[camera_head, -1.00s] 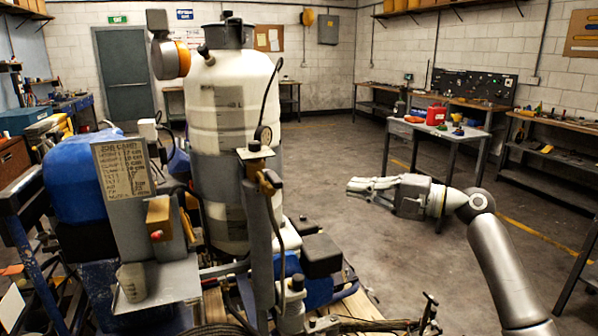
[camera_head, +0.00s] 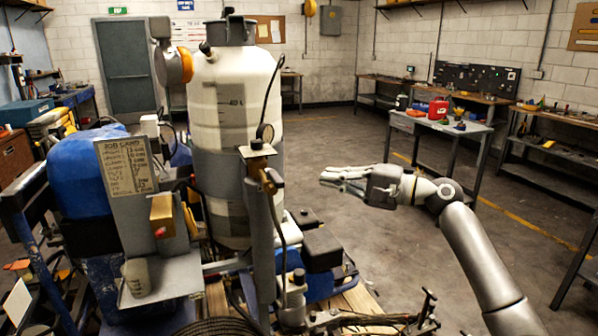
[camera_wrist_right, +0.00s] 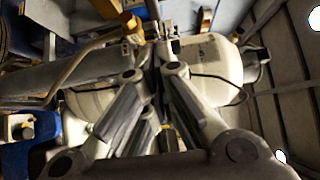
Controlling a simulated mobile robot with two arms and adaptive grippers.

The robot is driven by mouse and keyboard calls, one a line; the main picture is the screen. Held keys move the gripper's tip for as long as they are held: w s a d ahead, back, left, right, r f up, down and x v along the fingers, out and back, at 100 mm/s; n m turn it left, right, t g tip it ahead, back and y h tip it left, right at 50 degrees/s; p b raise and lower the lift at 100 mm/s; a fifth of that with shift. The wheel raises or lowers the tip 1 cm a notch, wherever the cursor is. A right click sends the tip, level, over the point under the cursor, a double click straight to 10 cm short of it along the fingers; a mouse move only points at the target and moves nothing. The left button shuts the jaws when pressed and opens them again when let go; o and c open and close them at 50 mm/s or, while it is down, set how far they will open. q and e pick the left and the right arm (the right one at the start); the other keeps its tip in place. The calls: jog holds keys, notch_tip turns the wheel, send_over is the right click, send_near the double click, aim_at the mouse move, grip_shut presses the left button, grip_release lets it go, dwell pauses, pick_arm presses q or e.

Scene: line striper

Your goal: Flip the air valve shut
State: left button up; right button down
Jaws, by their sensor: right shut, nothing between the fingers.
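The line striper carries a tall white tank (camera_head: 235,100). My left gripper is not in view.
A job card board (camera_head: 127,168) and a blue tank (camera_head: 82,170) stand at the left of the machine. A black box (camera_head: 321,250) sits low beside the post. A table with a red can (camera_head: 438,109) stands at the back right. Open floor lies behind my right arm.

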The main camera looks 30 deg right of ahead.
aim_at(274, 176)
jog(key=w+a+p, duration=0.3)
jog(key=w+a, duration=0.1)
jog(key=a, duration=0.2)
jog(key=shift+w+p, duration=0.25)
jog(key=shift+p, duration=0.05)
